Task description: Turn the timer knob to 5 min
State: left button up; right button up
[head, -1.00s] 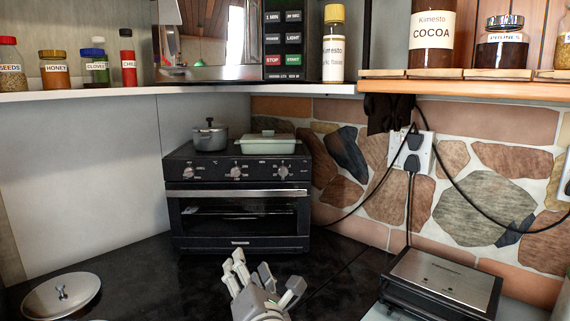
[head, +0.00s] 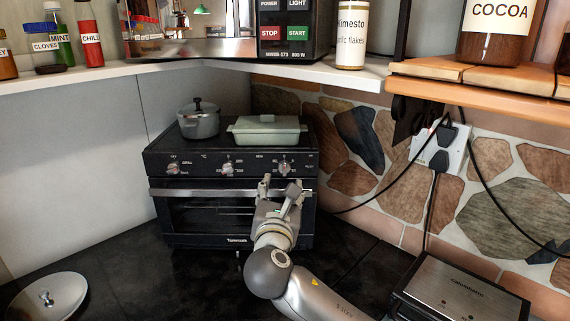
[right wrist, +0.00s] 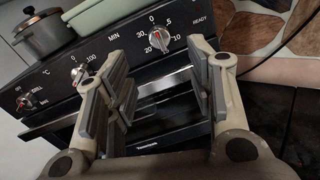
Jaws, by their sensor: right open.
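The timer knob (head: 284,168) is the rightmost of the knobs on the front panel of the black toaster oven (head: 232,211). In the right wrist view the timer knob (right wrist: 159,39) has a dial with numbers from 0 to 30 around it. It carries a reddish pointer line; its exact setting is too small to read. My right gripper (head: 280,184) is in front of the oven, just below the knob. In the right wrist view its open, empty fingers (right wrist: 160,58) frame the knob and appear short of it. My left gripper is not in view.
A grey pot (head: 199,122) and a pale green lidded dish (head: 267,130) stand on the oven. Other knobs (right wrist: 79,74) sit left of the timer.

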aim_at(284, 170)
jog(key=w, duration=0.2)
jog(key=w+p, duration=0.1)
jog(key=w, duration=0.4)
jog(key=shift+w+d+p, duration=0.2)
jog(key=shift+d+p, duration=0.05)
jog(key=shift+p, duration=0.15)
jog(key=shift+w+r, duration=0.2)
jog(key=shift+w, duration=0.15)
jog(key=shift+w+f, duration=0.2)
jog(key=shift+w, duration=0.3)
jog(key=shift+s+r, duration=0.1)
jog(key=c, duration=1.1)
jog(key=shift+o, duration=0.2)
